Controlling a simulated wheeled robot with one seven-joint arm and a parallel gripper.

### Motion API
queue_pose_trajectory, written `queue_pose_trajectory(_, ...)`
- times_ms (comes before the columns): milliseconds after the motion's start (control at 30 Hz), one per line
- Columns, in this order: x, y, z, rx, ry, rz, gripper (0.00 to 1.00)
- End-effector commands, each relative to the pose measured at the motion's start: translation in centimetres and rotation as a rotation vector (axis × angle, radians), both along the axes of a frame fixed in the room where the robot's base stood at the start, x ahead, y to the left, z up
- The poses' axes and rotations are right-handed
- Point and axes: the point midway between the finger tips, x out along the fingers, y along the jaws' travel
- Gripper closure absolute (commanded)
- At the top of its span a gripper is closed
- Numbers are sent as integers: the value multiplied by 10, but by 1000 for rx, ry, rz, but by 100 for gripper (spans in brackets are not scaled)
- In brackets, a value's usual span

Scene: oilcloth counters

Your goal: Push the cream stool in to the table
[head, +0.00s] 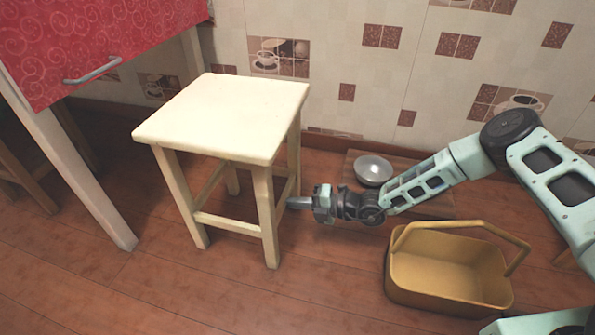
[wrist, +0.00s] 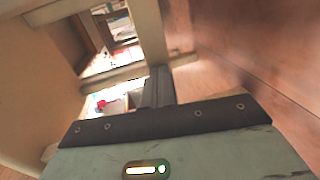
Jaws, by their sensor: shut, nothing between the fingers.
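The cream stool (head: 222,115) stands upright on the floor, a short way right of the table. The table (head: 95,35) has a red patterned front with a grey handle and pale legs. My gripper (head: 293,202) is shut and empty at the stool's right side, low down by its legs and lower rails. I cannot tell for sure whether the fingertips touch the stool. In the wrist view the shut fingers (wrist: 158,85) point at the stool's pale legs and rails (wrist: 112,76).
A yellow basket (head: 450,270) with a raised handle stands on the floor below my arm. A metal bowl (head: 373,170) sits on a wooden board (head: 425,207) near the tiled wall. Another brown wooden piece (head: 25,170) stands under the table at left. Floor between stool and table leg is clear.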

Motion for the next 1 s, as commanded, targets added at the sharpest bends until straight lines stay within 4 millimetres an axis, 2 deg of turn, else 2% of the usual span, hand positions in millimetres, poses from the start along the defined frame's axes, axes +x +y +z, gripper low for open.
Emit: queue_pose_trajectory(1000,17,58,0,3,-1,3,100)
